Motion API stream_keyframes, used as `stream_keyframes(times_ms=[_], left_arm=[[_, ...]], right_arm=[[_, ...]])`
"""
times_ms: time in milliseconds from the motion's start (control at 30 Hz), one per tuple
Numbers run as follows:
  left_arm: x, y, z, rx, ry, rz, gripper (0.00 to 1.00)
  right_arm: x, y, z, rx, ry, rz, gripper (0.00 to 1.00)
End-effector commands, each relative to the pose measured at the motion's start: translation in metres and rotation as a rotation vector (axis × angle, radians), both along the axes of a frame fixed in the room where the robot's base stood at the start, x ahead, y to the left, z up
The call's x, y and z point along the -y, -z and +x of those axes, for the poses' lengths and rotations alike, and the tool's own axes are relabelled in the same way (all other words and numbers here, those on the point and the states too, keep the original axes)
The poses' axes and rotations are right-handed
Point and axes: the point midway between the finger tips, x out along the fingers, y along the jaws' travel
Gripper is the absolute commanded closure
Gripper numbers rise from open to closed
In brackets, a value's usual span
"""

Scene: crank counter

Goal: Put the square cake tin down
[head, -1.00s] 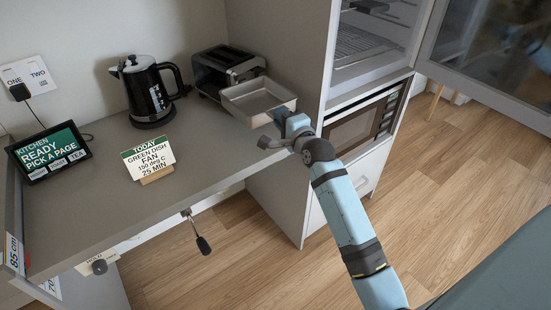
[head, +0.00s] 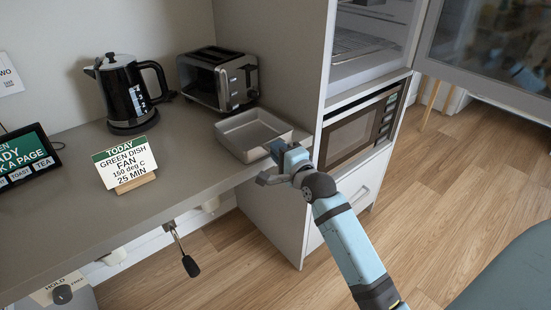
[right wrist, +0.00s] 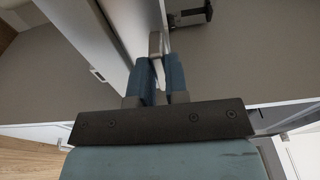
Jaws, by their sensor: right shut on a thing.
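The square cake tin (head: 254,132) is a shallow light-metal tin at the right end of the counter, in front of the toaster. It looks level, on the counter or just above it; I cannot tell which. My right gripper (head: 280,152) is shut on the tin's near right edge. In the right wrist view the gripper (right wrist: 160,72) has its two blue fingers closed on the pale tin (right wrist: 155,44), seen edge-on. My left gripper is not in view.
The toaster (head: 217,78) stands behind the tin and the kettle (head: 125,95) to the left. A recipe card (head: 125,163) and a tablet (head: 28,158) are further left on the counter (head: 190,150). The tall cabinet side (head: 270,80) rises right of the tin. A crank (head: 182,250) hangs below the counter's front edge.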

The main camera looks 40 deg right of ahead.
Motion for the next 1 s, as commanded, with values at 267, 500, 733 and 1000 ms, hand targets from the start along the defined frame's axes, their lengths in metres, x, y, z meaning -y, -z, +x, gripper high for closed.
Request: stream_keyframes(times_ms=[267, 500, 733, 1000], left_arm=[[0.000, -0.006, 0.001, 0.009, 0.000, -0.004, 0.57], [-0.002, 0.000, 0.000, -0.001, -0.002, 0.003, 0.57], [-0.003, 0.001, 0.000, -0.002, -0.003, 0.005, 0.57], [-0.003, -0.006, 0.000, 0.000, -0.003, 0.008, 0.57]], right_arm=[[0.000, -0.001, 0.000, 0.002, 0.000, 0.000, 1.00], [0.000, 0.002, 0.000, 0.000, 0.000, 0.001, 0.60], [0.000, 0.001, 0.000, 0.001, 0.000, 0.001, 0.60], [-0.001, -0.001, -0.031, -0.003, 0.001, 0.001, 0.60]])
